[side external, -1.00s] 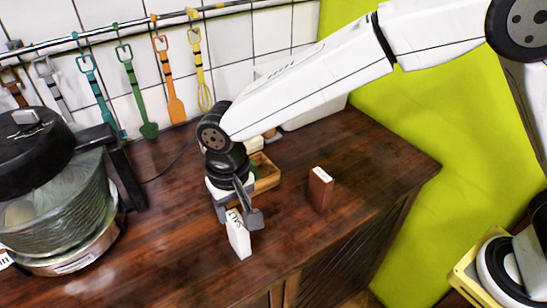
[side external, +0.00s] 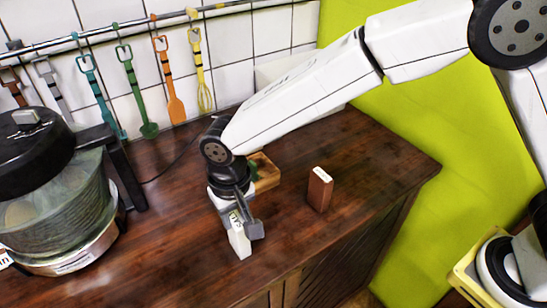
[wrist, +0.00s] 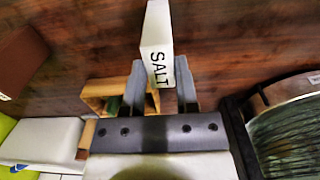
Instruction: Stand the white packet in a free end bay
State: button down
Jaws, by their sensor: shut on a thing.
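The white packet (side external: 239,240), marked SALT, stands on the wooden counter near its front. My gripper (side external: 243,222) is above it with its fingers shut on the packet's upper part. In the wrist view the packet (wrist: 157,40) sits between the two fingers (wrist: 160,82). A light wooden holder (side external: 267,180) stands behind the gripper, largely hidden by my arm, with something green at its left side. The holder also shows in the wrist view (wrist: 100,88), left of the fingers. Its bays cannot be told apart clearly.
A brown packet (side external: 320,190) stands upright on the counter to the right. A large glass steamer with a black lid (side external: 38,150) fills the left side. Utensils hang from a rail along the tiled wall.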

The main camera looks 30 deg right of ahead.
notch_tip(320, 180, up, 9)
dwell(1.2)
jog(key=c, duration=1.1)
grip_release()
grip_shut()
jog(key=w+d+r, duration=0.1)
jog(key=w+d, duration=0.1)
jog(key=w, duration=0.5)
jog(key=w+d, duration=0.3)
jog(key=w, duration=0.5)
jog(key=shift+r, duration=0.4)
